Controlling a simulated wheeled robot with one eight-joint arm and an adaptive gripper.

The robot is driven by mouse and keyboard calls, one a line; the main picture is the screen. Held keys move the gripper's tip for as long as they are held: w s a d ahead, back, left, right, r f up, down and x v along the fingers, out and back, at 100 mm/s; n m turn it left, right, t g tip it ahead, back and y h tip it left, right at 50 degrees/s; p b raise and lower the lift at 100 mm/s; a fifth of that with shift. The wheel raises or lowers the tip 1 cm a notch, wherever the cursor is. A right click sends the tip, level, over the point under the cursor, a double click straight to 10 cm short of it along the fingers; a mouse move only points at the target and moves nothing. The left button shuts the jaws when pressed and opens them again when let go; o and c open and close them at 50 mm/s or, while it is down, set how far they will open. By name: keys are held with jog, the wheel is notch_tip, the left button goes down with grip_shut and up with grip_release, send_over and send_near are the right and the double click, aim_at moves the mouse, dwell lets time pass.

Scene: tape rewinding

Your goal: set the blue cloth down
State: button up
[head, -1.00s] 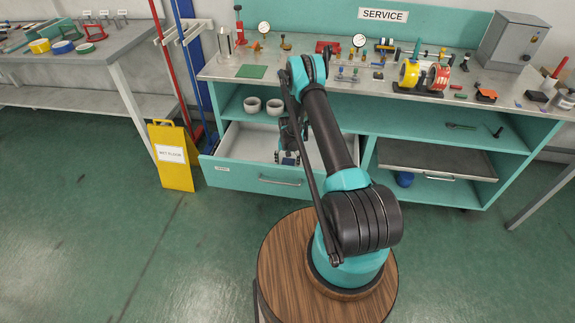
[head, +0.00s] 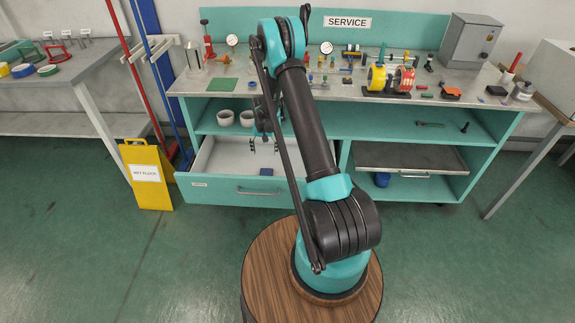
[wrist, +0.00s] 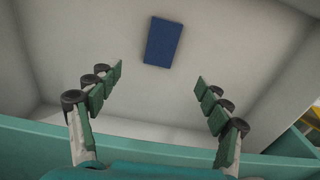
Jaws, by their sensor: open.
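The blue cloth (head: 266,171) is a small dark blue rectangle lying flat on the pale floor of the open drawer (head: 222,158), near its front wall. It also shows in the wrist view (wrist: 163,41), at the top centre, with bare drawer floor around it. My gripper (head: 264,148) hangs over the drawer, above the cloth and apart from it. In the wrist view my gripper (wrist: 159,77) has its green-padded fingers spread wide with nothing between them.
The drawer's teal front edge (wrist: 40,138) crosses the lower wrist view. Two pale cups (head: 225,118) stand on the shelf behind the drawer. The bench top (head: 300,88) above holds many small items. A yellow floor sign (head: 148,175) stands left of the drawer.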

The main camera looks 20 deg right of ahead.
jog(key=s+d+r+n+t, duration=0.1)
jog(key=s+r, duration=0.7)
jog(key=r, duration=0.4)
jog(key=s+d+r+n+t, duration=0.1)
jog(key=s+d+r, duration=0.1)
jog(key=s+r, duration=0.8)
jog(key=s+r+t, duration=0.1)
jog(key=s+r, duration=0.1)
jog(key=s, duration=0.8)
jog(key=s+d+r+n, duration=0.1)
jog(key=s, duration=1)
jog(key=shift+r+t, duration=0.4)
jog(key=shift+c, duration=0.2)
